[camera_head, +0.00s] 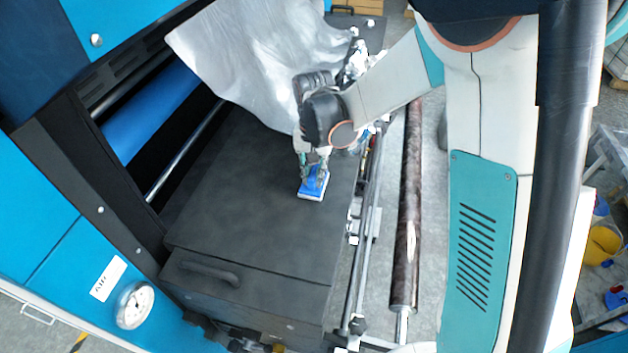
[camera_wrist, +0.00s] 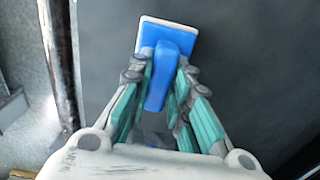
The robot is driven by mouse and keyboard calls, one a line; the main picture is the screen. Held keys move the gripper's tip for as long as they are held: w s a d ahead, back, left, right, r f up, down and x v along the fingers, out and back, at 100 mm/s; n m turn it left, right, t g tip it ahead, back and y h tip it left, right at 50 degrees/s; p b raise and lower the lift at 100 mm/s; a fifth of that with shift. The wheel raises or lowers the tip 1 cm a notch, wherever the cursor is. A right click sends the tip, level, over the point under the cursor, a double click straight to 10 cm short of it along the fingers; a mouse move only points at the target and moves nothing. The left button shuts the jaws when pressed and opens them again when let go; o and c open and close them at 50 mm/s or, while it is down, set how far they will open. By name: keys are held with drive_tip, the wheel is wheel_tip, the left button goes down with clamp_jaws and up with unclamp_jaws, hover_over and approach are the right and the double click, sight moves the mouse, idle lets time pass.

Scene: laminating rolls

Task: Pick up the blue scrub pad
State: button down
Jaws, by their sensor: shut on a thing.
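The blue scrub pad (camera_head: 313,184) has a blue handle and top over a pale base. It is at the dark machine top (camera_head: 240,215), near its right side; I cannot tell whether it touches the surface. My gripper (camera_head: 313,168) reaches down to it from above. In the wrist view the scrub pad (camera_wrist: 168,48) extends ahead of my gripper (camera_wrist: 160,85). The teal fingers are shut on its raised blue handle, one on each side. The near end of the handle is partly hidden between the fingers.
A crumpled silver sheet (camera_head: 255,60) hangs behind the machine top. Blue machine panels (camera_head: 50,240) and a blue roller (camera_head: 150,110) are at the left. A metal rail (camera_head: 365,235) and a long dark roll (camera_head: 408,200) run along the right. The front of the machine top is clear.

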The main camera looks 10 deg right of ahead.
sight(314, 171)
drive_tip(key=shift+r, duration=0.15)
wheel_tip(314, 171, up, 20)
drive_tip(key=b, duration=0.2)
idle(0.6)
